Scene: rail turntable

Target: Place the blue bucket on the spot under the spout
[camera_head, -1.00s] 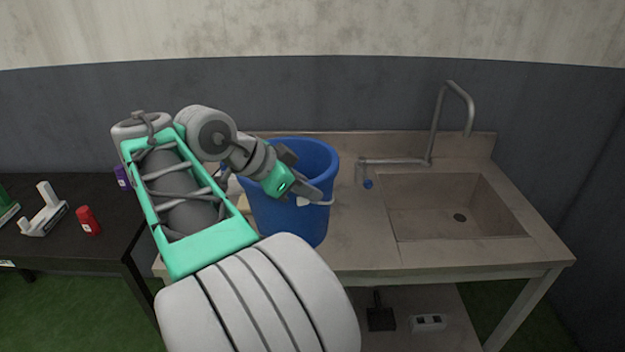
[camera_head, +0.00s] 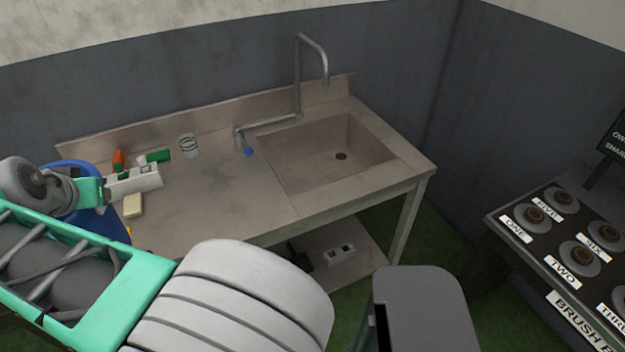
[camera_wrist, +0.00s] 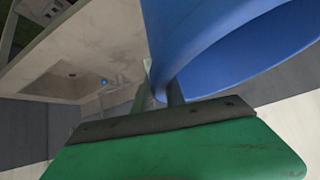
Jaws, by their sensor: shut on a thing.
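The blue bucket (camera_head: 80,170) is at the far left of the head view, mostly hidden behind my arm. My gripper (camera_head: 134,180) shows there in front of its rim. In the wrist view my gripper (camera_wrist: 160,92) is shut on the wall of the bucket (camera_wrist: 225,40), which fills the upper right. The spout (camera_head: 312,55) is a tall bent grey tap over the sink basin (camera_head: 325,150). A lower pipe with a blue knob (camera_head: 248,151) runs along the counter left of the basin. No marked spot shows.
On the counter (camera_head: 215,200) stand a clear glass (camera_head: 188,146), a green item (camera_head: 157,156), an orange item (camera_head: 119,160) and a pale yellow block (camera_head: 133,205). The counter's middle is bare. A dark table with labelled round pads (camera_head: 580,258) is at the right.

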